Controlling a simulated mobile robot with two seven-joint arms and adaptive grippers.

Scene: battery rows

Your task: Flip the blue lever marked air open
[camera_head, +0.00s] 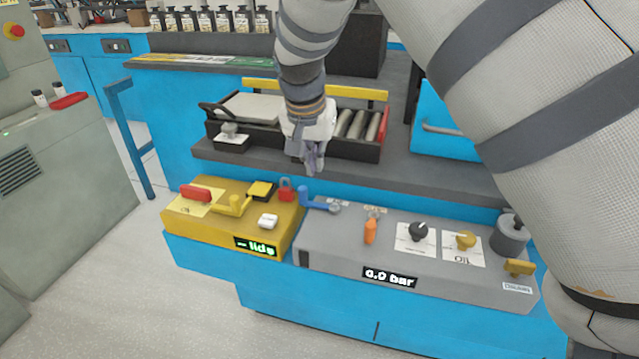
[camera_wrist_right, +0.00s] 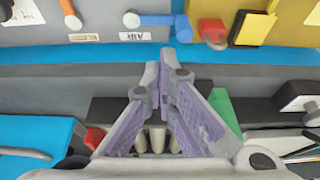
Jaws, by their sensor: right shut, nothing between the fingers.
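The blue lever (camera_head: 314,203) sits at the upper left end of the grey control panel (camera_head: 330,235), with its arm pointing left from a round metal pivot. It also shows in the right wrist view (camera_wrist_right: 182,27), beside a white label reading AIR (camera_wrist_right: 134,36). My right gripper (camera_head: 316,171) points down above and behind the lever, apart from it. Its purple-padded fingers (camera_wrist_right: 165,62) are closed together with nothing between them. My left gripper is in neither view.
The yellow panel (camera_head: 215,225) to the left carries a red handle (camera_head: 196,193), a yellow lever and a red padlock (camera_head: 286,190). An orange lever (camera_head: 370,231) and knobs stand to the right. A roller tray (camera_head: 360,128) lies behind the gripper.

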